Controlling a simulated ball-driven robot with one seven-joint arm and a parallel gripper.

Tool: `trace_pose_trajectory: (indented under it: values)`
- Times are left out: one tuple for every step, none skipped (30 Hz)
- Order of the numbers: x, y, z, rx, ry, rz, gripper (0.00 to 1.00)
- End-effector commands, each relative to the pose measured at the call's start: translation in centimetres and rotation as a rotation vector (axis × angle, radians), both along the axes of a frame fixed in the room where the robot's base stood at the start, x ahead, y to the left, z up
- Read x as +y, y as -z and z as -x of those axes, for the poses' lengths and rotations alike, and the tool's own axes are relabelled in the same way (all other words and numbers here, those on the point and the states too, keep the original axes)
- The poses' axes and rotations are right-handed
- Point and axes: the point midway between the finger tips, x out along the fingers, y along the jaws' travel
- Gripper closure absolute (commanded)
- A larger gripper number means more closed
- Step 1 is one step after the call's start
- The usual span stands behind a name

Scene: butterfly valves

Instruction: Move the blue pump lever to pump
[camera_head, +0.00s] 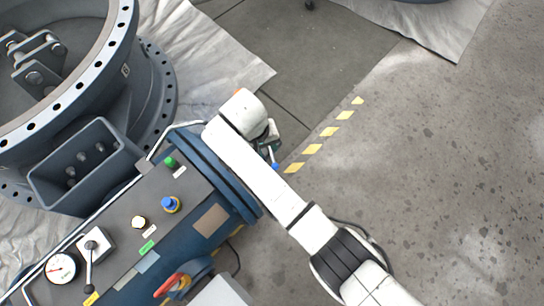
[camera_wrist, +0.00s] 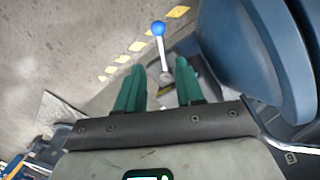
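The pump lever is a thin silver rod with a blue ball knob (camera_wrist: 158,28). In the wrist view it rises from a round silver pivot (camera_wrist: 166,77) and leans slightly left. My gripper (camera_wrist: 159,65) is open, with its two green fingers apart and nothing held. The rod and pivot appear between the fingertips, and the knob lies beyond them; contact is not visible. In the head view the blue knob (camera_head: 275,166) shows just right of my white arm, beside the end of the blue cylinder. There my arm hides most of the gripper and part of the lever.
A control panel (camera_head: 120,225) with buttons, a gauge (camera_head: 61,268) and a small black lever sits on the blue cylinder (camera_head: 215,235). A large flanged valve (camera_head: 120,70) stands upper left. Yellow floor stripes (camera_head: 312,149) run nearby. The concrete floor at right is clear.

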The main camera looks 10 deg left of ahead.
Motion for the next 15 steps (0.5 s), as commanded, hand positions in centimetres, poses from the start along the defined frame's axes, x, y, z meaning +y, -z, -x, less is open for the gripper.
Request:
trace_pose_trajectory:
  values:
    - [-0.3,1.1,0.0,0.002,0.002,0.002,0.63]
    - [-0.4,1.7,0.0,0.003,0.002,0.002,0.63]
    - [-0.5,2.5,-0.1,0.003,0.002,0.002,0.63]
    - [-0.6,3.0,-0.1,0.003,0.002,0.002,0.63]
    - [-0.7,3.6,-0.2,0.003,0.002,0.002,0.63]
    - [-0.9,4.3,-0.2,0.002,0.002,0.002,0.63]
    - [-1.0,4.8,-0.3,0.002,0.002,0.002,0.63]
    - [-1.0,5.3,-0.3,0.001,0.001,0.002,0.63]
    - [-1.2,5.9,-0.4,0.001,0.001,0.003,0.63]
    - [-1.2,6.4,-0.4,0.0,0.001,0.001,0.63]
    - [-1.3,6.8,-0.5,0.0,0.001,0.001,0.63]
    - [-1.4,7.3,-0.5,0.001,0.001,0.002,0.63]
    - [-1.5,7.6,-0.5,0.001,0.001,0.0,0.63]
    - [-1.5,7.8,-0.6,0.001,0.001,0.0,0.63]
    - [-1.6,8.2,-0.6,0.002,0.001,0.001,0.63]
